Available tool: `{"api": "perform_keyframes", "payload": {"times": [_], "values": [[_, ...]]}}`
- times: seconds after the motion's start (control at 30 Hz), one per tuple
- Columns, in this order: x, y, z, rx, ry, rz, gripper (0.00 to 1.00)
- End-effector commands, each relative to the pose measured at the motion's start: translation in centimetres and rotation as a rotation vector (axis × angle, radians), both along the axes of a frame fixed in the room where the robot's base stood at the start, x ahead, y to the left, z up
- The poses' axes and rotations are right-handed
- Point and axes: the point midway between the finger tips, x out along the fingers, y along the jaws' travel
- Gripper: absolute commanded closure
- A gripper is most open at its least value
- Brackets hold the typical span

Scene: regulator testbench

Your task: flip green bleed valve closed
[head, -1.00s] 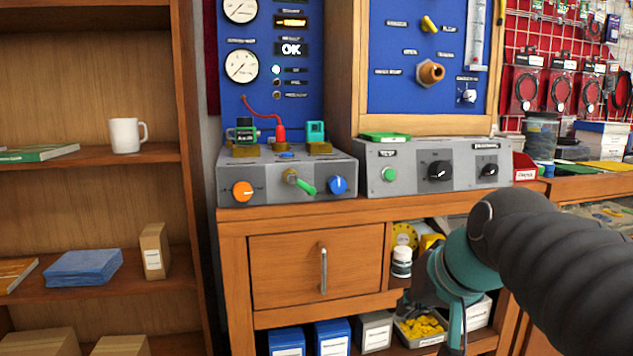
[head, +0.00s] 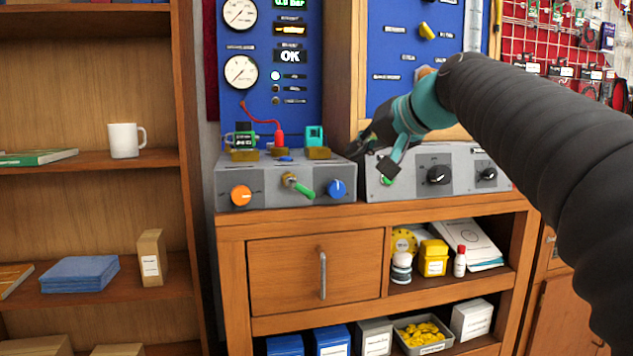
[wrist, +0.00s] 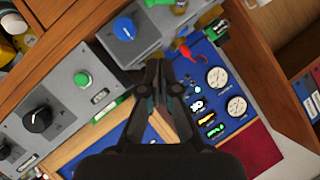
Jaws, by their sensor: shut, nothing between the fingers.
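The green bleed valve lever (head: 303,191) sits on the front of the left grey box (head: 262,195), between an orange knob (head: 241,195) and a blue knob (head: 337,188). Its handle slants down to the right from a brass body. My gripper (head: 370,155) is above the seam between the two grey boxes, to the right of the lever and apart from it. In the wrist view my gripper's fingers (wrist: 159,68) are together with nothing between them. The green lever (wrist: 160,3) is cut off at the top edge there, and the blue knob (wrist: 124,28) is left of it.
The right grey box (head: 410,183) has black knobs and a green button, partly hidden by my gripper in the head view. Green and teal fittings and a red plug stand on the left box. Below are a drawer (head: 290,270) and an open shelf with bottles.

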Motion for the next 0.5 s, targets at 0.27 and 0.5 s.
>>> {"api": "perform_keyframes", "payload": {"times": [0.27,0.5], "values": [[1.5,1.2,-1.0,0.000,0.003,0.003,1.00],[4.6,3.6,-3.0,-0.001,0.004,0.003,1.00]]}}
